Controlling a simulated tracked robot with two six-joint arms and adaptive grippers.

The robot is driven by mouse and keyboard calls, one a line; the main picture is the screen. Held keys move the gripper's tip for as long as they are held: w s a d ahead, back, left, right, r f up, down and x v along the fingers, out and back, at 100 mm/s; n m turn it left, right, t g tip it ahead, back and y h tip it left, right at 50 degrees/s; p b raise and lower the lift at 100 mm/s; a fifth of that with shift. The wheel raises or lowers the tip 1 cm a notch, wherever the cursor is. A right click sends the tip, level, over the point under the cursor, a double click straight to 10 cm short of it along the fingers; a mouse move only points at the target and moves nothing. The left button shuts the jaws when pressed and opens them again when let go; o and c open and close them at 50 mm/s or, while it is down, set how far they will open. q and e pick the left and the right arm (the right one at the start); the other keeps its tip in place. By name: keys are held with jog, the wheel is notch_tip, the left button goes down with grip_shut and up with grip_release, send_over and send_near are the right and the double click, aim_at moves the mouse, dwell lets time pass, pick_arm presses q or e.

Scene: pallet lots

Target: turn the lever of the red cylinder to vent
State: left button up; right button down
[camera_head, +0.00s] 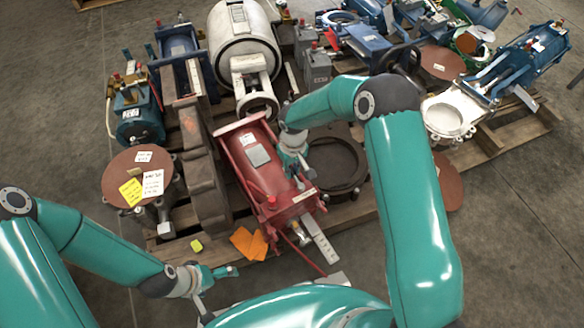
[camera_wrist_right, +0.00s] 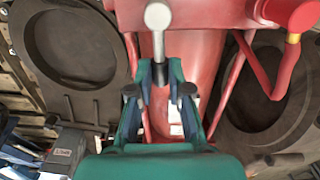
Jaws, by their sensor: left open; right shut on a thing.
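The red cylinder (camera_head: 262,160) lies on a pallet in the middle of the head view, with a white label on its top. It also fills the upper middle of the right wrist view (camera_wrist_right: 195,70). A lever with a pale round knob (camera_wrist_right: 158,16) and a dark lower part stands in front of it in the right wrist view. My right gripper (camera_wrist_right: 160,78) is shut on this lever, with a finger on each side. In the head view my right gripper (camera_head: 301,178) is at the cylinder's right side. My left gripper (camera_head: 216,281) is open and empty, low and left of the cylinder.
A brown round flange with notes (camera_head: 137,177) and a rusty valve body (camera_head: 200,165) stand left of the cylinder. A dark ring-shaped valve (camera_head: 338,165) is close on its right. Orange tags (camera_head: 248,243) lie in front. Open floor (camera_head: 530,250) shows at right.

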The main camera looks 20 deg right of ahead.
jog(key=c, duration=1.1)
grip_release()
notch_tip(320, 180, up, 12)
jog(key=shift+d, duration=0.1)
